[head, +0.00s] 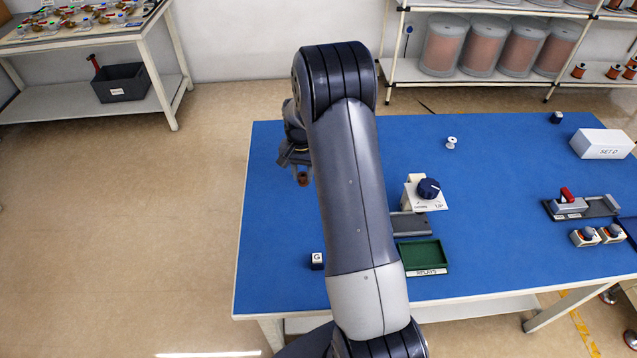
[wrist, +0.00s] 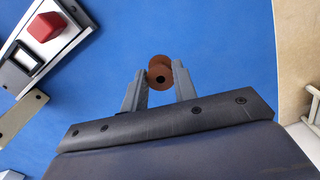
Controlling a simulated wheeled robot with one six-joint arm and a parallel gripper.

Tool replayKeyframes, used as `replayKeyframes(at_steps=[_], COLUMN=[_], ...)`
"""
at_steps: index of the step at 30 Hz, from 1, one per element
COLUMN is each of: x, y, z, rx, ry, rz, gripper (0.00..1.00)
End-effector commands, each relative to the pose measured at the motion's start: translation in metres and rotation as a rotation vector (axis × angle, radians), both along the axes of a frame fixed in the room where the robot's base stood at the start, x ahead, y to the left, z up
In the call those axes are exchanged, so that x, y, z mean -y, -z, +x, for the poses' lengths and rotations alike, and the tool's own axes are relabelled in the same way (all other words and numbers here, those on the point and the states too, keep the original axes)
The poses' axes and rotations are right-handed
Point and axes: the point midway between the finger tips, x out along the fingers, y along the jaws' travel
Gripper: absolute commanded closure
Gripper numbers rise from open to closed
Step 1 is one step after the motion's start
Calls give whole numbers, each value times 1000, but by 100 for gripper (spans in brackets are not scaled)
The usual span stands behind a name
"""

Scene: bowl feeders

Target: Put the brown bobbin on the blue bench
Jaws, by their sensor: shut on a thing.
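The brown bobbin (wrist: 159,74) is between the two fingertips of my gripper (wrist: 158,84) in the wrist view. My gripper is shut on it. In the head view my gripper (head: 300,170) is over the left part of the blue bench, with the brown bobbin (head: 303,179) showing small at its tips. The blue bench (head: 490,262) fills the middle and right of the head view, and its blue top (wrist: 215,40) lies behind the bobbin in the wrist view. I cannot tell the exact gap between bobbin and bench.
A white box (head: 601,144) is at the right. The bench's left part around my gripper is mostly clear.

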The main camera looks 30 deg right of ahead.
Motion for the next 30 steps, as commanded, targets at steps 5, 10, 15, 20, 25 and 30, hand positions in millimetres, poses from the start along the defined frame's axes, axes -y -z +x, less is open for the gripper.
replayKeyframes(at_steps=[5,10,15,20,25,30], x=[0,0,0,0,0,0], y=[27,38,59,71,71,74], z=[0,0,0,0,0,0], rx=[-2,0,-3,0,1,1], ry=[0,0,0,0,0,0], rz=[0,0,1,0,0,-1], gripper=[94,94,94,94,94,71])
